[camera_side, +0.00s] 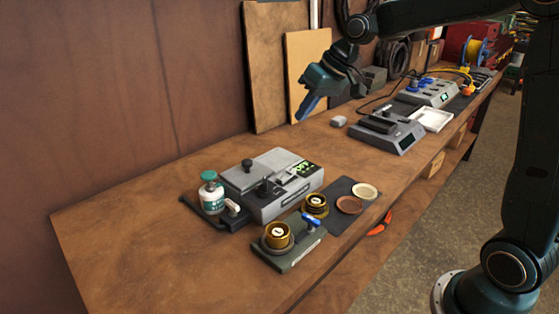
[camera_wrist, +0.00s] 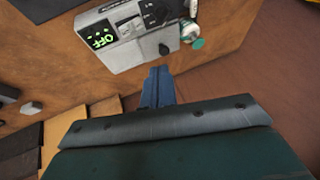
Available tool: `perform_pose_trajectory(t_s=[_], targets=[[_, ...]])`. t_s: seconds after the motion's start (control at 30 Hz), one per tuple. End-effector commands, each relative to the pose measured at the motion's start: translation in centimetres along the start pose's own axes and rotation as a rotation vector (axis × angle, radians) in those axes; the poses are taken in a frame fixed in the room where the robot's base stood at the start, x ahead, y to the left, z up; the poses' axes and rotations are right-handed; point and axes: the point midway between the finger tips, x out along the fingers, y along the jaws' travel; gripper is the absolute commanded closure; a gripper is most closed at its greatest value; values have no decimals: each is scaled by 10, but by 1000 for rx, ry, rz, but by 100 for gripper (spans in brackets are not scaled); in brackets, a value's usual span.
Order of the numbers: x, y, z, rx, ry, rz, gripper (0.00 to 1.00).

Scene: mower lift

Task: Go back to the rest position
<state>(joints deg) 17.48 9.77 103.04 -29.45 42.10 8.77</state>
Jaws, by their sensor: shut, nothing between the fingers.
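My gripper (camera_side: 305,108) hangs in the air above the back of the wooden bench, pointing down and to the left in the side view. Its blue fingers are shut with nothing between them. In the wrist view the closed fingers (camera_wrist: 158,82) point toward the grey machine (camera_wrist: 140,30), which has a green display reading OFF. The same grey machine (camera_side: 290,202) stands on the bench below and in front of my gripper in the side view. My gripper touches nothing.
A jar with a teal lid (camera_side: 211,192) stands left of the machine. Two brass weights (camera_side: 277,235) (camera_side: 315,205) sit in front, by a dark mat (camera_side: 340,222) with two small dishes. A second device (camera_side: 386,132) and white tray (camera_side: 432,119) are further right. Boards (camera_side: 305,70) lean on the wall.

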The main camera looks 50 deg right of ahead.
Motion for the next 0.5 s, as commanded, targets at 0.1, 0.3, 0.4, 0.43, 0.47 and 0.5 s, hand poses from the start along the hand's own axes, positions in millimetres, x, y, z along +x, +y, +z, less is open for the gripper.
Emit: perform_pose_trajectory(t_s=[0.1,0.3,0.4,0.43,0.47,0.5], targets=[[-20,-17,21,-19,6,30,100],[-48,-36,59,-40,10,79,100],[-60,-43,80,-49,13,102,100],[-64,-44,87,-51,13,109,100],[-67,-46,93,-55,14,115,100],[-71,-48,102,-58,16,124,100]])
